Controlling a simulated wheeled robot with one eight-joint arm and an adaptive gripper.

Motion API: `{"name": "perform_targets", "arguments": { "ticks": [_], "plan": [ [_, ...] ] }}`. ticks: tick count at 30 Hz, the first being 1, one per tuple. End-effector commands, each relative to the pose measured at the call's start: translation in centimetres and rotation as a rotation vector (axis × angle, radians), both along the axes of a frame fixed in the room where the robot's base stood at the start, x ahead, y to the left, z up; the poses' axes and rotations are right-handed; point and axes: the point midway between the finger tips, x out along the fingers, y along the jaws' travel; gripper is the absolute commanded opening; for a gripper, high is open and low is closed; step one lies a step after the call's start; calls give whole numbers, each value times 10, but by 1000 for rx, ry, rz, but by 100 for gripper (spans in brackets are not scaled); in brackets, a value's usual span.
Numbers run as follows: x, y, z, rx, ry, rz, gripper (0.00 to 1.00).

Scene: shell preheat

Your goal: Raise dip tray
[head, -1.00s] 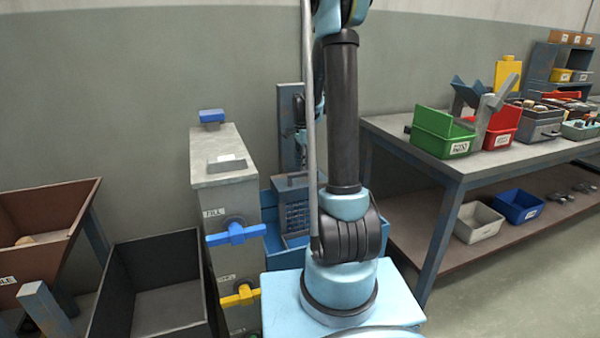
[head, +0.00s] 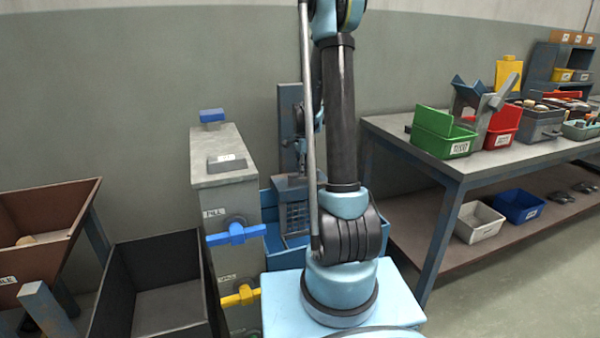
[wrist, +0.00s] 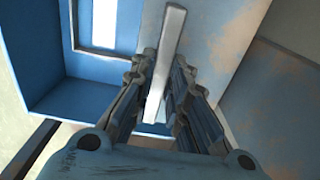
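The blue-grey tank (head: 268,243) stands behind my arm, left of the bench, with a grey upright post (head: 290,115) at its back. A grey slotted part (head: 294,212), apparently the dip tray, sits at the tank opening; my arm partly hides it. My gripper (wrist: 160,85) has its fingers on both sides of a pale grey bar (wrist: 170,40), with little gap, and looks shut on it. The blue tank wall (wrist: 75,95) shows to the left in the wrist view. Whether the bar belongs to the tray is not clear.
A grey cabinet (head: 222,180) with blue (head: 236,233) and yellow (head: 240,295) valve handles stands left of the tank. A black bin (head: 150,255) and a brown hopper (head: 75,197) are further left. A workbench (head: 410,150) with coloured bins stands at right.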

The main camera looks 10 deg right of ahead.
Motion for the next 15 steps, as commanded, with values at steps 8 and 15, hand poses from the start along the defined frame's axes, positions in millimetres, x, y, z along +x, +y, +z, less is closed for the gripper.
{"name": "perform_targets", "arguments": {
  "ticks": [8, 15],
  "plan": [
    [-2, -3, 12, 4, 2, 4, 0],
    [-2, -6, 55, 1, 2, 2, 0]
  ]
}}
